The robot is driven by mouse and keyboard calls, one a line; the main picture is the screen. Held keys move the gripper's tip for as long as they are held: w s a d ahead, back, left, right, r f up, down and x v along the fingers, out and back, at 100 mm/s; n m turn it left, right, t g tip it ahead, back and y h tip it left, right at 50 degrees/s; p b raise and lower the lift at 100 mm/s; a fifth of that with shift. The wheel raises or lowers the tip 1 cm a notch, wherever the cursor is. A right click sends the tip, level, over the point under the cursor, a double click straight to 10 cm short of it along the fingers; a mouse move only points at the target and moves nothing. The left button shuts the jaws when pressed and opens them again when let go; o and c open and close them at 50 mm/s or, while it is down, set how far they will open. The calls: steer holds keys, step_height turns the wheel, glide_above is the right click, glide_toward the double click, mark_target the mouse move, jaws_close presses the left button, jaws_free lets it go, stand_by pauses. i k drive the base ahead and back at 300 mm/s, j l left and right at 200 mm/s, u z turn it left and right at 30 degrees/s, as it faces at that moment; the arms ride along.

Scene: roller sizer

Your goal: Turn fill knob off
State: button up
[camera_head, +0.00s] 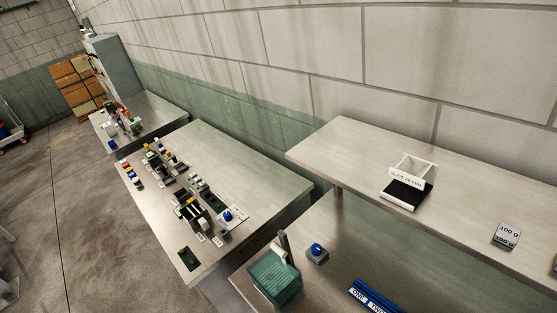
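Two blue knobs show, and I cannot tell which is the fill knob. One blue knob (316,248) sits on a small grey box on the near lower table, right of a green bin. Another blue knob (228,215) sits on a pale labelled plate at the right side of the equipment on the middle table. Their settings are too small to read. My gripper is not in view.
The middle table (255,165) holds several small machine parts. The near table carries the green bin (274,279) and blue labelled bars (374,297). A raised shelf (345,150) holds a labelled tray (407,188) and grey weights (506,236). Open floor (85,220) lies left.

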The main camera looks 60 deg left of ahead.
mark_target(316, 249)
steer(key=j+u, duration=0.1)
steer(key=u, duration=1)
